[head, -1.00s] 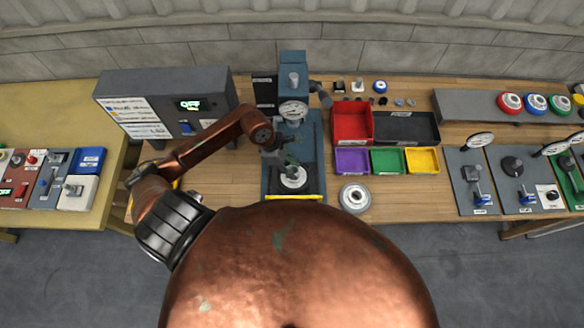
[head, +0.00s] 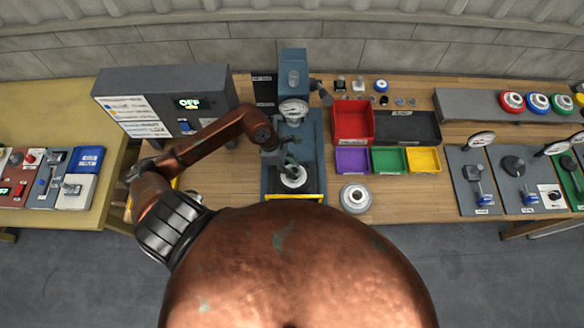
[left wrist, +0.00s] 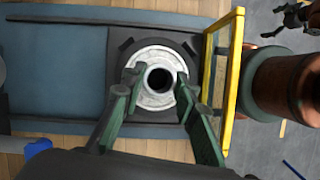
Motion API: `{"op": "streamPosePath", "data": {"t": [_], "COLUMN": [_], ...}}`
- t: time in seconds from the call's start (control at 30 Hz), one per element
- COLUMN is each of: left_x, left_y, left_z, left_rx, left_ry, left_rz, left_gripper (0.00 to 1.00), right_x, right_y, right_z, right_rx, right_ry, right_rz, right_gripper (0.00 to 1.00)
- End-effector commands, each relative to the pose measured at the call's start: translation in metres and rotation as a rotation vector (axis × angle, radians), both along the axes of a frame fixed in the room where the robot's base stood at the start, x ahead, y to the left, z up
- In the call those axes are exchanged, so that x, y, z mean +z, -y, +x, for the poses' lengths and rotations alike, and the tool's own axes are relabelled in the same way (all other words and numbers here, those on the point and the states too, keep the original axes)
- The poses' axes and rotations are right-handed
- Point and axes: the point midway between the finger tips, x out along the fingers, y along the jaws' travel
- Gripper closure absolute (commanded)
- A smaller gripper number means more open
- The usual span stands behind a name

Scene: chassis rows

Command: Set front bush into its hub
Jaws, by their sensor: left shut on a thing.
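My left gripper (head: 291,167) reaches over the bed of the blue press. In the left wrist view its green fingers (left wrist: 152,93) stand on either side of a small pale ring with a dark bore, which looks like the bush (left wrist: 148,77). The gripper is shut on it. A wider pale metal hub (left wrist: 150,99) surrounds the ring on the dark plate; it also shows in the head view (head: 293,183). I cannot tell how deep the bush sits in the hub. A dark jointed shape that looks like my right gripper (left wrist: 297,16) is small at the wrist view's top right corner.
The blue press (head: 293,70) with its dial stands behind the hub. A yellow bar (left wrist: 236,70) runs along the bed's front. Another metal hub (head: 355,198) lies to the right. A red bin (head: 352,122) and smaller coloured bins are beyond it. A grey control box (head: 165,105) stands left.

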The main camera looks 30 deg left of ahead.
Motion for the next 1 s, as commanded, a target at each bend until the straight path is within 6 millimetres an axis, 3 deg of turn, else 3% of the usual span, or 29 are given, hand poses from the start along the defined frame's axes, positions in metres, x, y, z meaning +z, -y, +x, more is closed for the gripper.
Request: {"op": "streamPosePath", "data": {"t": [0.3, 0.33, 0.6, 1.0], "left_x": [-0.0040, -0.0038, -0.0038, 0.0027], "left_y": [0.0002, 0.0002, 0.0001, -0.0038], "left_z": [0.0000, -0.0001, -0.0002, -0.0007], "left_rx": [0.000, 0.000, 0.000, 0.000], "left_ry": [0.000, 0.000, 0.000, 0.001], "left_rz": [-0.001, -0.001, 0.000, 0.003], "left_gripper": [0.99, 0.72, 0.53, 0.52], "right_x": [-0.0057, -0.0055, -0.0051, -0.0052], "right_y": [-0.0002, -0.0002, -0.0002, 0.0004], "right_z": [-0.0003, -0.0003, -0.0002, 0.0005], "right_rx": [0.000, 0.000, 0.000, 0.001], "right_ry": [0.000, 0.000, 0.000, 0.000], "right_rz": [0.000, 0.000, 0.000, 0.000], "right_gripper": [0.00, 0.00, 0.00, 0.00]}}
